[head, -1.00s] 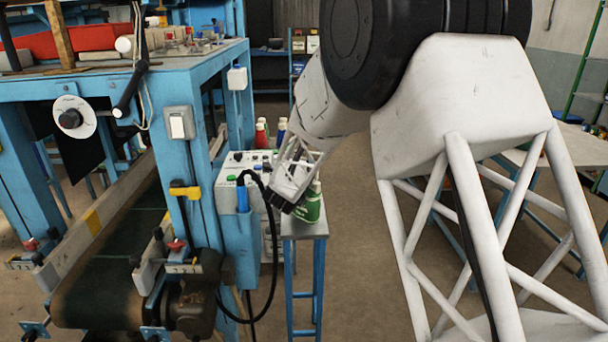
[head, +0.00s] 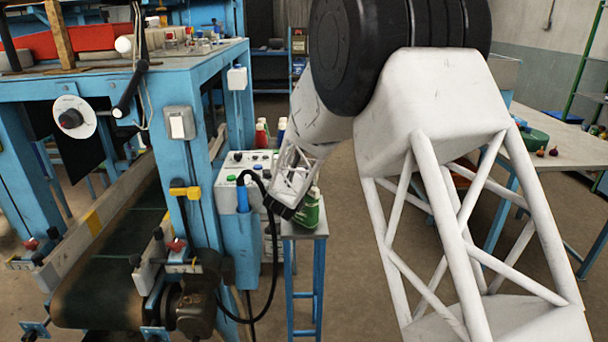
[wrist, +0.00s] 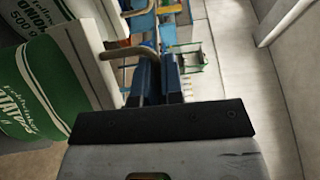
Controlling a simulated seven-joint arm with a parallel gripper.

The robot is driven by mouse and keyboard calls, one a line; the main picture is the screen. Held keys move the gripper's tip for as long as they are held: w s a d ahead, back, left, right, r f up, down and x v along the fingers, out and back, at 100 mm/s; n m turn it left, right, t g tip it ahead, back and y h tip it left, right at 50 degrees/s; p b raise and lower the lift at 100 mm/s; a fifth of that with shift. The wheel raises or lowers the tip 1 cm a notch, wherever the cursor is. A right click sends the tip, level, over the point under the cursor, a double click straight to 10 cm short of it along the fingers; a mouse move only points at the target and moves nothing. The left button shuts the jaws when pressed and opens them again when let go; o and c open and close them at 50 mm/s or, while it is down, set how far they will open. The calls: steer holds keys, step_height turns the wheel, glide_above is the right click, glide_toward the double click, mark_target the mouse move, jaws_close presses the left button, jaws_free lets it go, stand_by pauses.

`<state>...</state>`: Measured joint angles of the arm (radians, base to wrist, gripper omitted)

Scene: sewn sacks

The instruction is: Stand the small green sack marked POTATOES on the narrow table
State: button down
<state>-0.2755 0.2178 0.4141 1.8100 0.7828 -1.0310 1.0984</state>
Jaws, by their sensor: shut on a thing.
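My gripper (head: 283,209) is low over the left side of the narrow table (head: 306,233), in front of the control box. In the wrist view its two dark blue fingers (wrist: 160,80) stand close together. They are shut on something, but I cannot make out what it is. A green thing with white marks and a pale top (head: 309,213) stands on the narrow table just right of my gripper. In the wrist view a green printed surface (wrist: 40,115) is close on the left, apart from the fingers.
A control box (head: 245,165) with buttons and a black cable (head: 273,270) are just left of the narrow table. A conveyor (head: 105,265) is at left. A wider table (head: 570,150) at right holds a green thing (head: 537,138).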

steer(key=shift+f, duration=0.25)
steer(key=c, duration=1.2)
jaws_free()
steer(key=shift+f, duration=0.1)
steer(key=shift+c, duration=0.2)
steer(key=shift+s+a+r, duration=0.2)
steer(key=shift+s+a, duration=0.05)
steer(key=shift+s, duration=0.35)
steer(key=v, duration=1)
steer(key=shift+s+a, duration=0.15)
steer(key=shift+s, duration=0.2)
